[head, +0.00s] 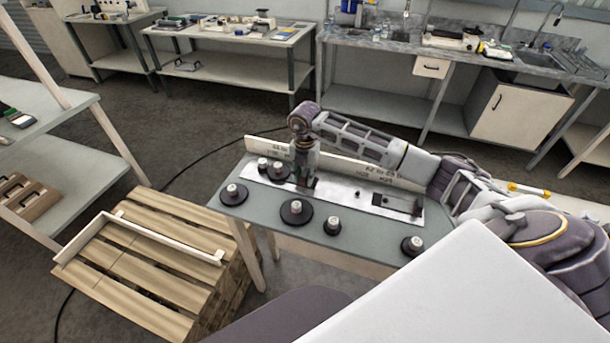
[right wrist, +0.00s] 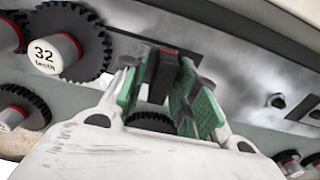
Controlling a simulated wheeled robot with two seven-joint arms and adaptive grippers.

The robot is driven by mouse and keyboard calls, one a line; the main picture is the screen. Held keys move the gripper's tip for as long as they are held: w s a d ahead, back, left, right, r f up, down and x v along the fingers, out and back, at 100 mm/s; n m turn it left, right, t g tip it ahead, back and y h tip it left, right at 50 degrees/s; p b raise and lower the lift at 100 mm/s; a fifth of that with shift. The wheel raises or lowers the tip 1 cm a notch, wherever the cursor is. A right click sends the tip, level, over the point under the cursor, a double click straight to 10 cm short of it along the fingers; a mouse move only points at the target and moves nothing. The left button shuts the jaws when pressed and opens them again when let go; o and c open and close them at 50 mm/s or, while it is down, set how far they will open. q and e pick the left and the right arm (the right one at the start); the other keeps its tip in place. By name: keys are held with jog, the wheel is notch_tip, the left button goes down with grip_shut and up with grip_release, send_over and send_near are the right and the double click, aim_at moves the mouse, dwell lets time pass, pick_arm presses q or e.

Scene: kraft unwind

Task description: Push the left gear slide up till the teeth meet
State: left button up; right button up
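A metal plate (head: 345,199) lies on the grey-green table and carries dark slide parts and gears. My right gripper (head: 306,183) points down at the plate's left-middle part. In the right wrist view its green-padded fingers (right wrist: 168,92) stand on either side of a dark upright block with a red face (right wrist: 164,64). I cannot tell whether they press on it. A dark toothed gear (right wrist: 150,121) shows partly below, between the fingers. Left of them is a gear marked 32 teeth (right wrist: 65,45). Whether any teeth meet is hidden. My left gripper is not in view.
Loose dark gears stand along the table's front: a left one (head: 233,194), a large one (head: 296,212), a small one (head: 332,226) and a right one (head: 412,245). A long dark slot (head: 395,203) is at the plate's right. A lettered board (head: 350,168) stands behind.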

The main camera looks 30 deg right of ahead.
jog(key=shift+o, duration=0.5)
notch_tip(320, 180, up, 12)
dwell(0.6)
dwell(0.6)
